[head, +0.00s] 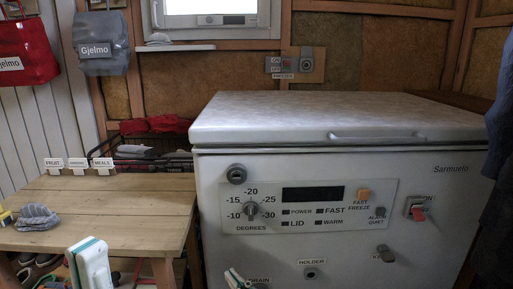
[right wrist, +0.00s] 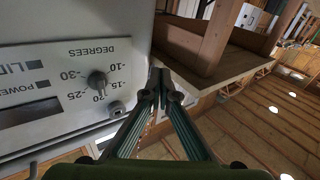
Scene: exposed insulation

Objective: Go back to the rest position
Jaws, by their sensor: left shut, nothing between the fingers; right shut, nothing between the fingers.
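My left arm's white and teal end (head: 90,265) shows at the bottom left of the head view, in front of the wooden table. Its fingers are hard to make out, and it holds nothing that I can see. My right gripper (right wrist: 160,80) is shut and empty in the right wrist view, fingertips together. It is beside the freezer's front panel, near the table edge.
The white chest freezer (head: 300,245) has its lid (head: 330,115) closed. The wooden table (head: 120,215) stands left of it, with a grey striped cloth item (head: 37,217) and label signs (head: 78,163). A dark rack (head: 155,150) is behind.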

